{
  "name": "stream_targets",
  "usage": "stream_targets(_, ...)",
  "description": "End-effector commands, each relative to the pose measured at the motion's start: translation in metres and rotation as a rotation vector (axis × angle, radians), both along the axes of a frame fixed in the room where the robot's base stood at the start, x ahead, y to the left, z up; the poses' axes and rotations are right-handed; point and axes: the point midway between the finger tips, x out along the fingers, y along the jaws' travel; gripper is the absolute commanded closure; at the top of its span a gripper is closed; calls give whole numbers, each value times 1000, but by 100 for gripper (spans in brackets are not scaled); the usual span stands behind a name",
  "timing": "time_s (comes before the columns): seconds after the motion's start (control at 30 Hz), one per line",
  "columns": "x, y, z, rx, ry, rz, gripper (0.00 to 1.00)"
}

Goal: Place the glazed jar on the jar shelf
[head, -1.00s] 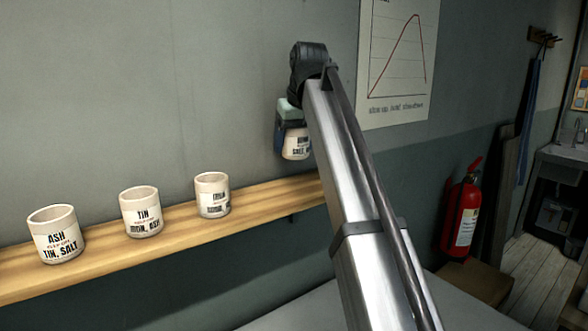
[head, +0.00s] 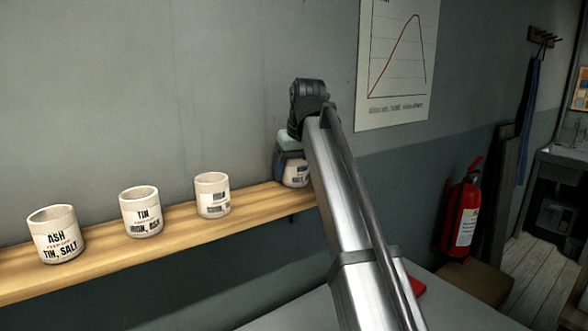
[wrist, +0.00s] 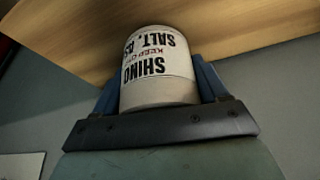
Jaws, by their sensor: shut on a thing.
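The glazed jar (wrist: 158,75) is off-white with black lettering that includes "SHINO" and "SALT", upside down in the wrist view. My gripper (wrist: 160,95) is shut on it, with a blue finger on each side. In the head view the jar (head: 296,172) is at the right part of the wooden jar shelf (head: 140,245), partly hidden by my arm and gripper (head: 288,165). Its base is at about the shelf's height; I cannot tell whether it touches.
Three similar labelled jars stand on the shelf: one marked ASH (head: 56,235), one marked TIN (head: 141,212) and another (head: 212,195) nearest the held jar. A chart (head: 395,65) hangs on the wall. A red extinguisher (head: 460,215) is at the right.

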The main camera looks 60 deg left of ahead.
Motion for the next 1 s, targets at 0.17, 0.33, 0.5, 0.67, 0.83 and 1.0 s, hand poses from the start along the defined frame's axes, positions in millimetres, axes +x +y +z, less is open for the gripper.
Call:
stream_targets(0.17, 0, 0, -3, 0, 0, 0, 23)
stream_targets(0.33, 0, 0, -3, 0, 0, 0, 7)
stream_targets(0.5, 0, 0, -3, 0, 0, 0, 2)
stream_targets(0.67, 0, 0, -1, 0, 0, 0, 2)
stream_targets(0.83, -1, -4, 13, 2, 0, 0, 2)
stream_targets(1.0, -3, -15, 40, 3, -2, 0, 2)
